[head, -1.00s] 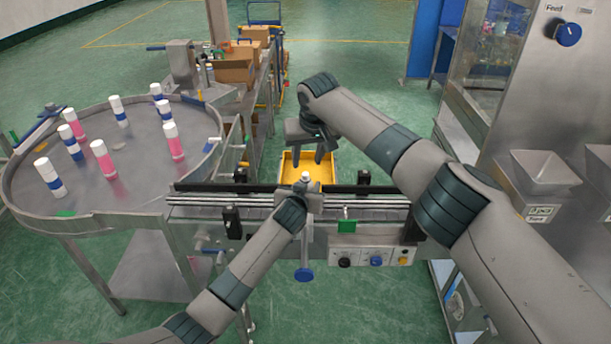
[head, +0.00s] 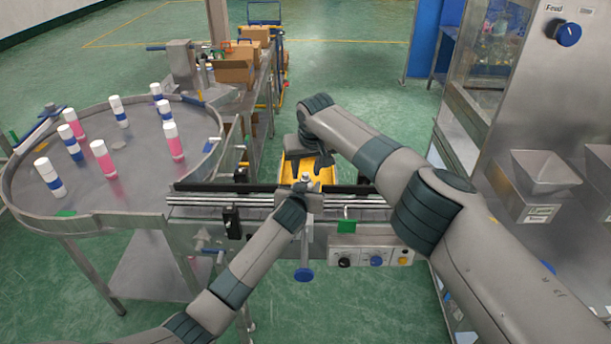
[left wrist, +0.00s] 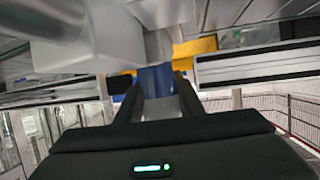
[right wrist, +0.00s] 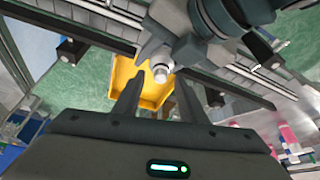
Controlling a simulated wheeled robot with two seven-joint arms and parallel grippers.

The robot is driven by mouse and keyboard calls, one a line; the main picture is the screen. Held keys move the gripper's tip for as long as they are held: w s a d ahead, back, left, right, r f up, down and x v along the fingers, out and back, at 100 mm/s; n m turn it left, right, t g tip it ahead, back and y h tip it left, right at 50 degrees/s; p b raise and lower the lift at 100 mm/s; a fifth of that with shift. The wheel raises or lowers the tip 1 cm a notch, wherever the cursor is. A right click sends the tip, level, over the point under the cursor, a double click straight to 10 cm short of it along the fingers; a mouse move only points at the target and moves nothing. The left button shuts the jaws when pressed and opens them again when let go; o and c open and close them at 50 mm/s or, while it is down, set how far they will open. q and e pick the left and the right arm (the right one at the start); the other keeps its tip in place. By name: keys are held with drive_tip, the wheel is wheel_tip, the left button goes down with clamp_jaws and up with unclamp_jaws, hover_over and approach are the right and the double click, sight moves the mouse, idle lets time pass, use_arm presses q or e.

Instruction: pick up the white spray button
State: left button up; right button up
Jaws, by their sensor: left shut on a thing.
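My left gripper (head: 304,188) is over the conveyor, shut on a can (left wrist: 156,80) with a blue part between its fingers. A small pale top (head: 306,177) sticks up at that gripper; it also shows in the right wrist view (right wrist: 160,72). I cannot tell whether it is the white spray button or the bare can top. My right gripper (right wrist: 157,95) is open, with nothing between its fingers, just behind and above the left one. In the head view (head: 314,168) its fingers come down close to the pale top. No separate white spray button can be made out.
A yellow bin (head: 288,172) stands behind the conveyor (head: 225,200), partly hidden by my right gripper. A round turntable (head: 130,180) with several capped cans is at left. A steel machine with a hopper (head: 545,172) is at right. Cardboard boxes (head: 234,72) stand on the back bench.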

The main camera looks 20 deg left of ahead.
sight(306, 175)
clamp_jaws()
idle(0.3)
wheel_tip(306, 175, up, 10)
idle(0.6)
drive_tip(key=shift+r, duration=0.45)
idle(1.1)
drive_tip(key=shift+r, duration=1.95)
